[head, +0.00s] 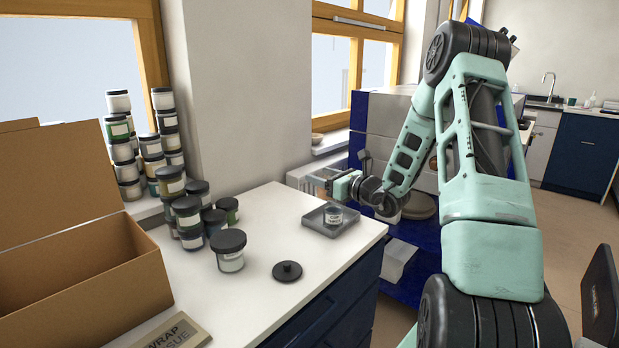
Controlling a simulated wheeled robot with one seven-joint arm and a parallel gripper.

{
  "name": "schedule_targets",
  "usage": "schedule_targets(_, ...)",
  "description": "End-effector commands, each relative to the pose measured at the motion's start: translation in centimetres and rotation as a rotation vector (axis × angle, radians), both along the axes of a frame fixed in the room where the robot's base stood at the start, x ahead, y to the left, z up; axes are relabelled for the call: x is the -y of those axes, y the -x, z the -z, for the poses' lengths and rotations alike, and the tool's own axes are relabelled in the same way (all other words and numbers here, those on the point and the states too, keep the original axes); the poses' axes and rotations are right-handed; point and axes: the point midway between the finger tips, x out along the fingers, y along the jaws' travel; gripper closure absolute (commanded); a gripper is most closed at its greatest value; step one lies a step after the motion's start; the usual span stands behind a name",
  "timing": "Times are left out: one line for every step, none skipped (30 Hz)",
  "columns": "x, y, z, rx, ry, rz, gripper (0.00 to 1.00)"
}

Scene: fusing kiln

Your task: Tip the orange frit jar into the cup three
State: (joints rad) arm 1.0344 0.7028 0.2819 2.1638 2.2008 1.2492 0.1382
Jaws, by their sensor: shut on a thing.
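My gripper (326,182) is above the counter's right end, over and slightly left of the grey tray. It is shut on a small, pale thing with an orange-brown tint, which I take to be the orange frit jar (316,183). The jar is small and partly hidden by the fingers, so its tilt and contents are unclear.
A loose black lid (288,271) lies on the white counter (265,225). A black-lidded jar (230,250) stands to its left, with several stacked jars (187,215) behind. An open cardboard box (80,275) fills the left. The counter between lid and tray is clear.

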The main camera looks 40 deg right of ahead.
Motion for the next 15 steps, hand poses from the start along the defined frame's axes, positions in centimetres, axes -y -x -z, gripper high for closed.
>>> schedule_targets(0.00, -0.01, -0.10, 0.000, -0.009, 0.000, 0.69)
schedule_targets(0.00, -0.01, -0.10, 0.000, -0.016, 0.000, 0.69)
schedule_targets(0.00, -0.02, -0.08, -0.001, -0.027, 0.000, 0.69)
schedule_targets(0.00, -0.02, -0.06, -0.003, -0.037, 0.000, 0.69)
schedule_targets(0.00, -0.02, -0.04, -0.004, -0.048, 0.000, 0.69)
schedule_targets(0.01, -0.01, -0.02, -0.005, -0.061, 0.000, 0.69)
schedule_targets(0.00, -0.02, -0.01, -0.006, -0.072, 0.000, 0.69)
schedule_targets(0.00, -0.02, 0.00, -0.006, -0.083, 0.000, 0.69)
schedule_targets(-0.01, -0.03, 0.01, -0.006, -0.097, 0.000, 0.69)
schedule_targets(-0.02, -0.04, 0.04, -0.007, -0.109, 0.000, 0.69)
schedule_targets(-0.03, -0.05, 0.08, -0.008, -0.121, -0.001, 0.69)
schedule_targets(-0.05, -0.06, 0.13, -0.010, -0.138, -0.001, 0.69)
schedule_targets(-0.05, -0.06, 0.16, -0.010, -0.150, -0.001, 0.69)
schedule_targets(-0.06, -0.07, 0.17, -0.011, -0.161, -0.001, 0.69)
schedule_targets(-0.06, -0.07, 0.19, -0.013, -0.177, -0.001, 0.69)
